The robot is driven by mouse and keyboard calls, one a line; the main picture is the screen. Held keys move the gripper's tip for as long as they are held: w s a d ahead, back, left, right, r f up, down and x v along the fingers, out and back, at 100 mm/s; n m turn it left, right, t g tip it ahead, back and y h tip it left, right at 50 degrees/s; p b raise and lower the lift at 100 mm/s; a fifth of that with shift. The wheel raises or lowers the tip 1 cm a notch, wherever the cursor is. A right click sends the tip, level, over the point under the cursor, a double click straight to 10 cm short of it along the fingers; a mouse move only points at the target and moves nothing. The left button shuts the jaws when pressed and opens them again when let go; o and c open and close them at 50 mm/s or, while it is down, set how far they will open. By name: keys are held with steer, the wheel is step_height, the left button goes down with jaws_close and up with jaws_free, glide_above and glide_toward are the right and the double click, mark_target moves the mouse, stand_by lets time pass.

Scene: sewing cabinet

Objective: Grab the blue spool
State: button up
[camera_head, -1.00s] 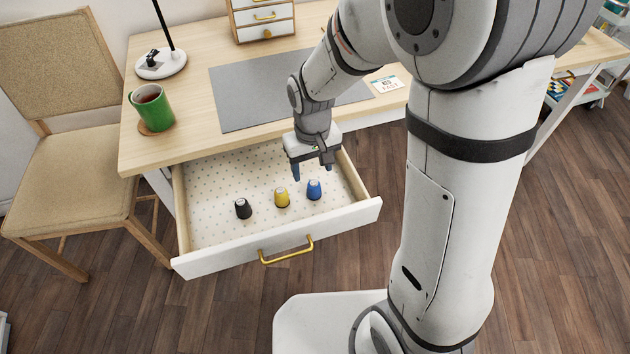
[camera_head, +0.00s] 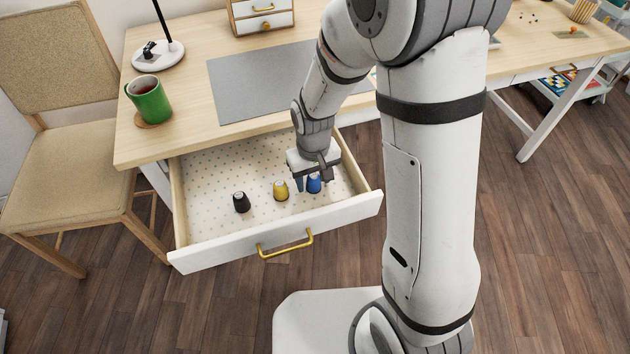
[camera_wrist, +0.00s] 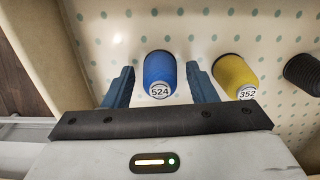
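The blue spool (camera_head: 314,184) stands upright in the open drawer (camera_head: 217,239), the rightmost of three spools in the head view. In the wrist view the blue spool (camera_wrist: 160,72), its label reading 524, lies between the two blue fingers of my gripper (camera_wrist: 160,88). Gaps show on both sides of it, so the fingers are open and not closed on it. In the head view my gripper (camera_head: 306,184) is low in the drawer at the blue spool, partly covering it.
The yellow spool (camera_head: 281,190) stands close to the left of the blue one, and the black spool (camera_head: 241,202) further left. In the wrist view the yellow spool (camera_wrist: 235,75) is just outside the right finger. The drawer's walls enclose the spools. A green mug (camera_head: 149,102) stands on the desk.

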steer(key=c, duration=0.8)
steer(key=shift+c, duration=0.2)
